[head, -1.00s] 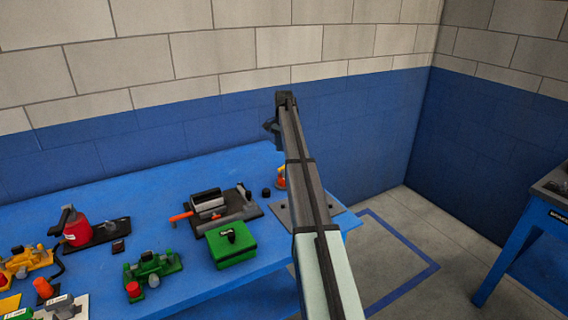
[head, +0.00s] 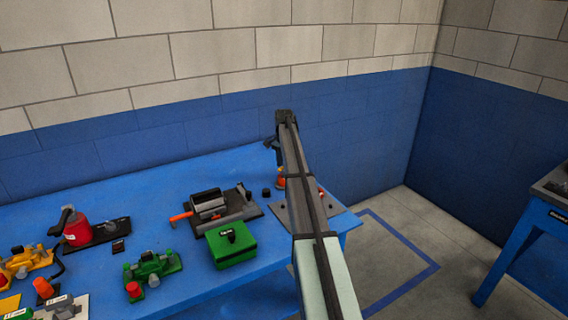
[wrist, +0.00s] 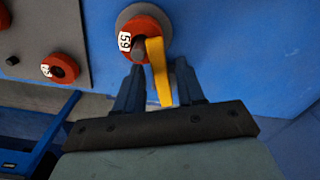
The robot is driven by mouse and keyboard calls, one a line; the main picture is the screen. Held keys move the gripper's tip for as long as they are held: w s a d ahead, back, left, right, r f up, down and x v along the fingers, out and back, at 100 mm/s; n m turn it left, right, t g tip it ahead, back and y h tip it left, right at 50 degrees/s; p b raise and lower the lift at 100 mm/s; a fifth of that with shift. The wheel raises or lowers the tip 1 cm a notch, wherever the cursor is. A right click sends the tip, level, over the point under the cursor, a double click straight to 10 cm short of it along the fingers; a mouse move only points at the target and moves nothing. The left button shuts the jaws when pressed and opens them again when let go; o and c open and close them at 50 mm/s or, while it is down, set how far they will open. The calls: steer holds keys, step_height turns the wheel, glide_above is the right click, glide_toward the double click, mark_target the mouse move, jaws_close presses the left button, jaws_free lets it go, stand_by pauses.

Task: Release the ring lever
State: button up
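The ring lever is a red ring (wrist: 143,38) with a white number label and a yellow lever arm (wrist: 158,72). It stands at the top middle of the wrist view, and the yellow arm points down the picture. My gripper (wrist: 160,66) has its two dark fingers apart, with the yellow arm between them. A gap shows on either side of the arm; whether a finger touches it is unclear. In the head view, the orange ring lever (head: 281,180) shows beside my arm near the table's back right. My gripper (head: 270,144) is above it there, mostly hidden by its own wrist.
A grey plate (wrist: 38,30) with another red ring (wrist: 60,68) and a small black knob (wrist: 12,60) lies left in the wrist view. In the head view, a green box (head: 231,246) and a black-based roller device (head: 208,205) stand left of my arm on the blue table (head: 100,215).

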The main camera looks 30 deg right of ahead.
jaws_close()
stand_by(0.6)
steer(key=m, duration=0.1)
steer(key=w+m, duration=0.1)
steer(key=m, duration=0.1)
steer(key=shift+w+a, duration=0.2)
steer(key=shift+w, duration=0.05)
steer(key=m, duration=0.1)
steer(key=w+m, duration=0.1)
steer(key=m, duration=0.1)
steer(key=w+m, duration=0.1)
steer(key=shift+d+m, duration=0.15)
steer(key=shift+m, duration=0.25)
steer(key=m, duration=0.1)
steer(key=w+m, duration=0.1)
steer(key=m, duration=0.1)
steer(key=w+d+m, duration=0.1)
steer(key=m, duration=0.1)
steer(key=shift+d, duration=0.1)
steer(key=shift+w+d+m, duration=0.15)
steer(key=shift+d+m, duration=0.1)
steer(key=shift+m, duration=0.6)
steer(key=shift+w+d+m, duration=0.1)
steer(key=shift+d+m, duration=0.15)
steer(key=shift+m, duration=0.55)
steer(key=shift+w+d+m, duration=0.15)
steer(key=shift+d+m, duration=0.1)
steer(key=shift+m, duration=0.6)
steer(key=shift+d, duration=0.1)
